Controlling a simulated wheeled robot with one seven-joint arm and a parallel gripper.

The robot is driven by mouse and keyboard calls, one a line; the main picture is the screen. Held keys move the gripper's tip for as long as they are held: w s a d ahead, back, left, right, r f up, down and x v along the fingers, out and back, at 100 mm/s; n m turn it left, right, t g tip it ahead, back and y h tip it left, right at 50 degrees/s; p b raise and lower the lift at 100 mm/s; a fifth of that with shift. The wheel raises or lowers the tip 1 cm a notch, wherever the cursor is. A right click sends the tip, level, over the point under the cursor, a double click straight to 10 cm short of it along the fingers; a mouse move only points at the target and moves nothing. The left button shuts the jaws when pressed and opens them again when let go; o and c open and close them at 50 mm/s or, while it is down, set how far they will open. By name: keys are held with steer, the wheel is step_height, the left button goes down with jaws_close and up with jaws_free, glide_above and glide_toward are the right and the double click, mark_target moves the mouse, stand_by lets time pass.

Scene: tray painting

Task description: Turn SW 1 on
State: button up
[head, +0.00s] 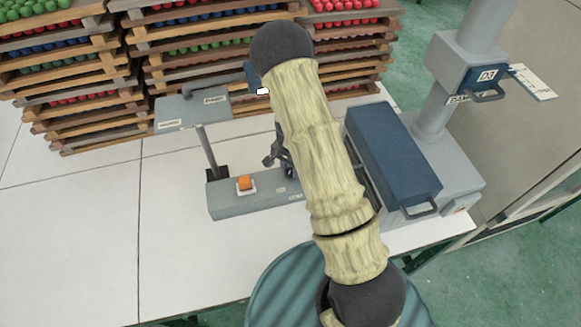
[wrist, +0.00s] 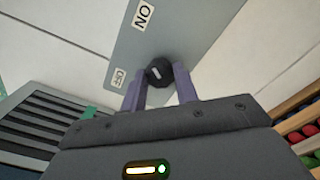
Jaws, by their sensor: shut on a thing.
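A black rotary knob (wrist: 158,68) with a short white mark sits on a grey plate (wrist: 185,35) in the wrist view. The plate has an ON label (wrist: 143,17) at the top and an OFF label (wrist: 118,77) at the left. My gripper (wrist: 160,76) has its two purple fingers on either side of the knob, shut on it. I cannot tell for sure which label the mark points to. No SW 1 label is readable. In the head view my gripper (head: 285,163) is mostly hidden behind my arm, and the knob is hidden.
The grey base (head: 228,206) carries an orange button (head: 245,183) and a post with a hooded panel (head: 195,110). A blue box (head: 392,155) with a handle stands close right of my arm. Stacked wooden trays (head: 75,90) of coloured balls stand behind. The white table is clear at left.

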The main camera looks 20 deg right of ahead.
steer(key=shift+w+d+m, duration=0.1)
steer(key=shift+w+m, duration=0.05)
steer(key=shift+m, duration=0.95)
steer(key=o, duration=1)
steer(key=shift+r, duration=0.1)
step_height(320, 180, up, 12)
steer(key=shift+f+b, duration=0.1)
steer(key=shift+b, duration=0.45)
